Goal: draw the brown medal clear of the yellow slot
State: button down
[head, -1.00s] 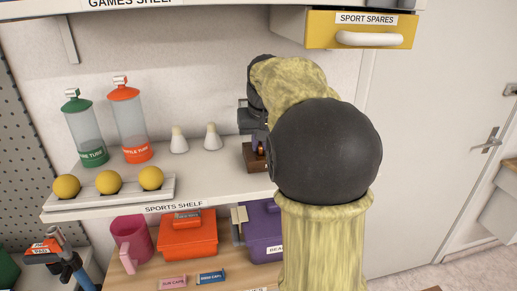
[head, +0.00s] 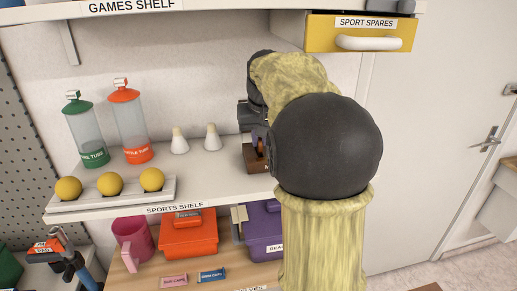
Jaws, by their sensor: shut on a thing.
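My gripper (head: 257,133) is over the right part of the sports shelf, mostly hidden behind my own arm. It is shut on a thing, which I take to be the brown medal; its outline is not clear. A small dark brown block (head: 250,158) stands on the shelf directly below the gripper, its right side covered by my arm. A small brown piece shows between the gripper and the block. I cannot make out the yellow slot, or whether the medal is still inside it.
On the sports shelf (head: 215,180) stand two white shuttlecocks (head: 211,138), an orange-capped tube (head: 130,125), a green-capped tube (head: 84,132) and a rack of yellow balls (head: 110,184). A yellow drawer (head: 322,30) juts out above right. Orange (head: 188,238) and purple (head: 262,225) boxes sit below.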

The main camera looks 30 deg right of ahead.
jog(key=shift+r+p, duration=1.5)
jog(key=shift+r, duration=0.2)
